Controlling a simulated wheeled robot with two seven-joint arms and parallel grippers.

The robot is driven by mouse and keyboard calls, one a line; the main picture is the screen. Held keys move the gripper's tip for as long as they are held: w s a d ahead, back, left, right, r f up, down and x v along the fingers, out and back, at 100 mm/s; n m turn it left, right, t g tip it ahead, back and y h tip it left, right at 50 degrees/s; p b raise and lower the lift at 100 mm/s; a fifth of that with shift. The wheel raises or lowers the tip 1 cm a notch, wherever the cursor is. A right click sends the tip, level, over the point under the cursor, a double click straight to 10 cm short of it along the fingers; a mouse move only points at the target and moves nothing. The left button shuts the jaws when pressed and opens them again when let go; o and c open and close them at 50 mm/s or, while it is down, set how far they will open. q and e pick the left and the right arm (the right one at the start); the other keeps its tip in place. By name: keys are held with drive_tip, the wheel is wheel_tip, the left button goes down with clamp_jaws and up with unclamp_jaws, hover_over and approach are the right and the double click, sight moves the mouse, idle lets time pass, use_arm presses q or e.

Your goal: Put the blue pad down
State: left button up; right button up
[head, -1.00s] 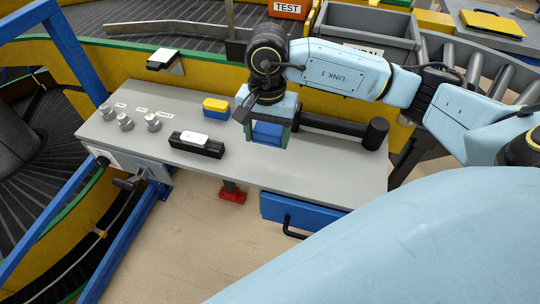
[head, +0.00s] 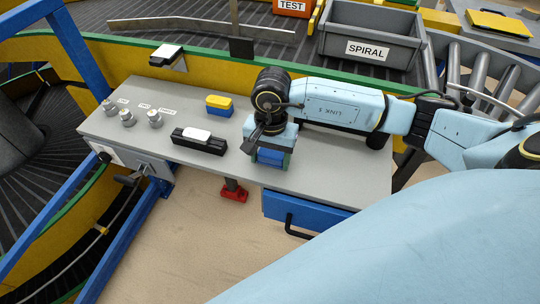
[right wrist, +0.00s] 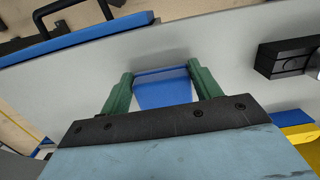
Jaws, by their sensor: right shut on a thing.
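The blue pad (head: 269,157) is between the green fingers of my right gripper (head: 270,160), over the front part of the grey bench top (head: 330,178). In the right wrist view the pad (right wrist: 163,92) shows between the two green fingers (right wrist: 162,85), with the grey bench surface close behind it. My right gripper is shut on the pad and points down. I cannot tell whether the pad's lower edge touches the bench. My left gripper is not in view.
A black holder with a white piece (head: 198,141) and a yellow-and-blue block (head: 219,106) stand left of the gripper. Several knobs (head: 127,117) are at the bench's left end. A blue drawer (head: 300,212) is under the front edge. A grey SPIRAL bin (head: 368,50) stands behind.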

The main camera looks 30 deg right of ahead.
sight(271, 155)
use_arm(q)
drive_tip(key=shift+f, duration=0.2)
use_arm(e)
drive_tip(key=shift+f, duration=0.2)
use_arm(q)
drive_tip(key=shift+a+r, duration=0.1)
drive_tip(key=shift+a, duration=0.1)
use_arm(e)
drive_tip(key=o, duration=1)
drive_tip(key=shift+r, duration=0.1)
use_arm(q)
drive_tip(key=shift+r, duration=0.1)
use_arm(e)
drive_tip(key=shift+r, duration=0.1)
drive_tip(key=shift+r, duration=0.3)
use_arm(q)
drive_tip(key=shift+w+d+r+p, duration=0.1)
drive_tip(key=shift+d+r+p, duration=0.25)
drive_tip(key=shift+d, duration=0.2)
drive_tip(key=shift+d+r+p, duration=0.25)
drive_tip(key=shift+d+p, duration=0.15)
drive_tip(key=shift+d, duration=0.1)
use_arm(e)
drive_tip(key=r, duration=1.1)
drive_tip(key=shift+w+d+r, duration=0.25)
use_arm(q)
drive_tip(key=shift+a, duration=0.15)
